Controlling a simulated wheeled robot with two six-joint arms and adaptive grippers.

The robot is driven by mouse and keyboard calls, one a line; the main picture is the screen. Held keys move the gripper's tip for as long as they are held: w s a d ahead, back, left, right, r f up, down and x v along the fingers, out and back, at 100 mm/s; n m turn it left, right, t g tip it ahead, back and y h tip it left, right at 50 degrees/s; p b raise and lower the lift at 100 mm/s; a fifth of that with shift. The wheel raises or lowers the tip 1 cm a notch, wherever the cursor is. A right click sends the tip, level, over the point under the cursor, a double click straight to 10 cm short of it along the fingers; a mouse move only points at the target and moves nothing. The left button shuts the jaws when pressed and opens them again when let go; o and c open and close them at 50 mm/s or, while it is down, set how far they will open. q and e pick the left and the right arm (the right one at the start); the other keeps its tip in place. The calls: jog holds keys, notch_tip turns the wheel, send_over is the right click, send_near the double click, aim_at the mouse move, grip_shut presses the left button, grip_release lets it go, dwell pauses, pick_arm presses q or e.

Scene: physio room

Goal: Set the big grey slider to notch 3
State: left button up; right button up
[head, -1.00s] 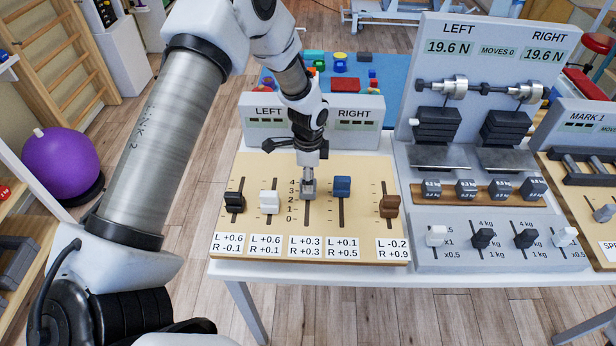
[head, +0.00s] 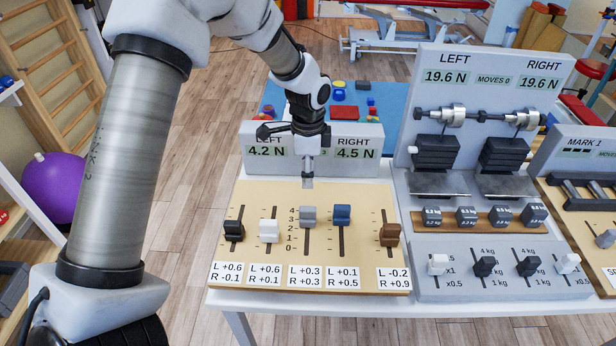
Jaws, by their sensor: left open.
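The grey slider (head: 308,216) is the middle knob on the tan slider board (head: 270,193). It stands in the upper part of its slot, beside the marks 4 and 3; the exact notch is hard to read because the knob is raised. My left gripper (head: 308,181) points down above the board, behind the grey slider and apart from it. It is open and empty, its fingers close together in this view. The board's display (head: 357,140) reads 4.2 N left and 4.5 N right. My right gripper is not in view.
A black (head: 234,230) and a white slider (head: 269,230) are left of the grey one, a blue (head: 342,214) and a brown slider (head: 390,235) right. A grey weight apparatus (head: 400,150) stands close on the right. The board's front strip holds number labels.

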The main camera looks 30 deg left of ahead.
aim_at(308, 209)
pick_arm(q)
jog(key=n, duration=1.1)
jog(key=f+n+b, duration=0.1)
jog(key=n, duration=1)
jog(key=f+n+b, duration=0.1)
jog(key=n, duration=1)
jog(key=shift+s+d+f+n, duration=0.15)
jog(key=shift+s+d+n, duration=0.05)
jog(key=shift+s+n, duration=0.2)
notch_tip(308, 209, down, 2)
jog(key=n+b, duration=0.2)
jog(key=b, duration=0.1)
jog(key=shift+f, duration=0.15)
jog(key=shift+s+d+f, duration=0.1)
notch_tip(308, 209, down, 7)
jog(key=shift+f+p, duration=0.1)
jog(key=shift+p, duration=0.75)
grip_shut()
